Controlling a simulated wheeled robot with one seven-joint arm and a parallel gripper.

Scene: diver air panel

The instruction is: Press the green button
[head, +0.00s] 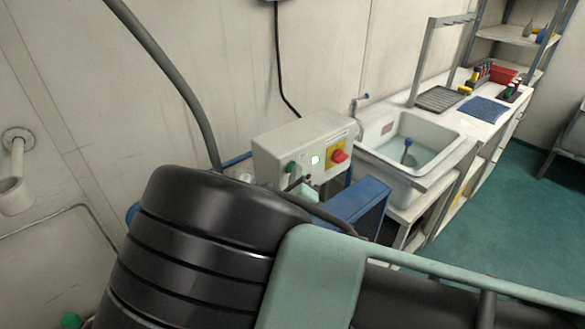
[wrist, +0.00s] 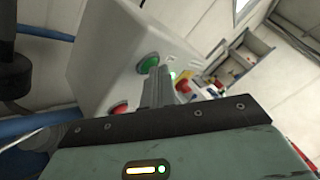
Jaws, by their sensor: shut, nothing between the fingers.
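The green button (wrist: 149,63) is a round dark-green cap on the front of a pale grey control box (wrist: 110,50) in the wrist view. It also shows in the head view (head: 291,168), on the left part of the box front (head: 285,155). My gripper (wrist: 158,72) is shut and empty. In the wrist view its fingertips are just beside and below the green button, partly overlapping its lower edge; I cannot tell whether they touch. A red button (wrist: 118,108) sits below the green one. In the head view my arm hides most of the gripper.
A lit green lamp (head: 315,160) and a red knob on a yellow plate (head: 338,156) sit to the right of the green button. A white sink (head: 425,155) and counter stand to the right. A grey hose (head: 165,75) hangs behind. Green floor (head: 490,215) is clear at right.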

